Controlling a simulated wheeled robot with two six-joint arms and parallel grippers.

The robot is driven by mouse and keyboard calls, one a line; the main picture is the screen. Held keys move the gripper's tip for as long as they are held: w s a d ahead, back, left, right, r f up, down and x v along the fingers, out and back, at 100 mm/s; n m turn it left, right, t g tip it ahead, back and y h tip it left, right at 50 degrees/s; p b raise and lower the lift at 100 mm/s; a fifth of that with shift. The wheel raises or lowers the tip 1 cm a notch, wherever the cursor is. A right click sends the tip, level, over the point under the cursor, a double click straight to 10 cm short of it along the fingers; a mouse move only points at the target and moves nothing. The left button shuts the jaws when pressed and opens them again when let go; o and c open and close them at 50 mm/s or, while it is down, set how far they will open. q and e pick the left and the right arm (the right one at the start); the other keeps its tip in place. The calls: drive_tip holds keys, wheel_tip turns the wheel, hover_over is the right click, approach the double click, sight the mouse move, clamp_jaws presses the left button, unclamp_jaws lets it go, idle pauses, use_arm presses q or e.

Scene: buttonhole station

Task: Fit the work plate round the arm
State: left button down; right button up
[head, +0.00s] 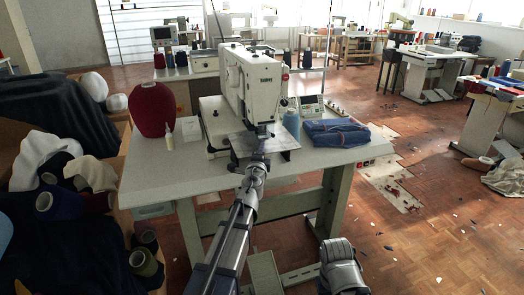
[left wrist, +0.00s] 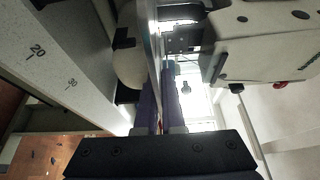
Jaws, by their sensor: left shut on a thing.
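The work plate (head: 276,142) is a flat grey metal plate, level under the needle area of the white buttonhole machine (head: 252,80). My left gripper (head: 259,157) reaches in from the front and is shut on the plate's near edge. In the left wrist view the plate shows nearly edge-on as a thin grey strip (left wrist: 155,45), running down to my left gripper's fingers (left wrist: 160,118). The machine's head (left wrist: 262,48) is at its right. The machine's lower arm is mostly hidden by the plate, so I cannot tell how they fit. My right gripper is out of view.
The machine stands on a pale table (head: 160,185). A dark red cone (head: 152,108) and small bottle (head: 169,140) stand left of it; a blue cone (head: 291,126) and folded denim (head: 335,133) lie right. The table's front left is clear.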

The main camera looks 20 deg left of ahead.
use_arm(q)
drive_tip(key=shift+w+a, duration=0.45)
drive_tip(key=shift+a, duration=0.05)
drive_tip(key=c, duration=1)
unclamp_jaws()
drive_tip(key=shift+r, duration=0.15)
drive_tip(key=shift+o, duration=0.2)
drive_tip(key=shift+s, duration=0.1)
drive_tip(key=shift+s+d, duration=0.1)
drive_tip(key=shift+s, duration=0.3)
drive_tip(key=s+d, duration=0.2)
drive_tip(key=s, duration=0.5)
drive_tip(key=shift+s, duration=0.3)
